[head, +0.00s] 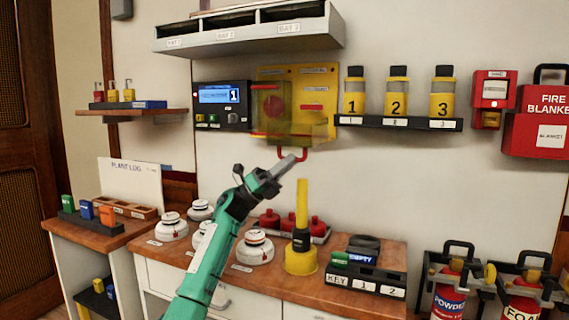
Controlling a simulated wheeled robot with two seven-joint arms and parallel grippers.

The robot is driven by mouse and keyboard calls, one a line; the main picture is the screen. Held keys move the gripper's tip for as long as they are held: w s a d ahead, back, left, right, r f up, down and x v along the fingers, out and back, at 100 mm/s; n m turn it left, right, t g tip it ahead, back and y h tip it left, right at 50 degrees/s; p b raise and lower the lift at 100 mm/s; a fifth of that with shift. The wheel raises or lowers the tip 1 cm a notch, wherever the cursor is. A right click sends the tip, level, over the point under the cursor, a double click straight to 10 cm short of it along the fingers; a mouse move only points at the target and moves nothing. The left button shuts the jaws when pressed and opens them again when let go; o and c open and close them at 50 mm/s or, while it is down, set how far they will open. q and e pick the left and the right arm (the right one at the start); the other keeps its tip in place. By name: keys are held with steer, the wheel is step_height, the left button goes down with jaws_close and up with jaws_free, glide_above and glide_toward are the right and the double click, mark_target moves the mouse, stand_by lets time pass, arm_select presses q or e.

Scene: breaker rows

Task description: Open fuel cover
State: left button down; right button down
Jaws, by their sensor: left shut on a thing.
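The fuel cover (300,131) is a clear, yellowish cover in front of the yellow panel (298,74) on the wall. A red round knob (273,106) and a red bar (311,106) show at the panel, seen at least partly through it. A red handle (307,153) hangs at the cover's lower edge. My left gripper (290,161) reaches up from below and is shut on this handle, with its fingers partly covering it. I cannot tell the cover's exact angle. My right gripper is out of view.
Left of the panel is a blue-screen unit (222,98); right is a shelf (398,123) with numbered yellow bottles. A grey slotted box (250,35) hangs above. Below, the wooden counter (330,291) holds smoke detectors (255,249) and a tall yellow stick (302,205) on a yellow base.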

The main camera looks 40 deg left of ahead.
arm_select(q)
steer(key=c, duration=1.9)
jaws_free()
steer(key=shift+w+a+n+t+y, duration=0.2)
steer(key=shift+w+n+t+y, duration=0.1)
steer(key=shift+t, duration=0.1)
steer(key=o, duration=0.4)
steer(key=shift+w+f, duration=0.25)
steer(key=shift+w, duration=0.05)
steer(key=shift+c, duration=0.2)
steer(key=shift+o, duration=0.3)
steer(key=shift+w+f, duration=0.2)
steer(key=shift+w, duration=0.05)
steer(key=s+a+f, duration=0.1)
steer(key=s+a, duration=0.7)
steer(key=a, duration=0.3)
steer(key=shift+s+a+f, duration=0.25)
steer(key=shift+s, duration=0.15)
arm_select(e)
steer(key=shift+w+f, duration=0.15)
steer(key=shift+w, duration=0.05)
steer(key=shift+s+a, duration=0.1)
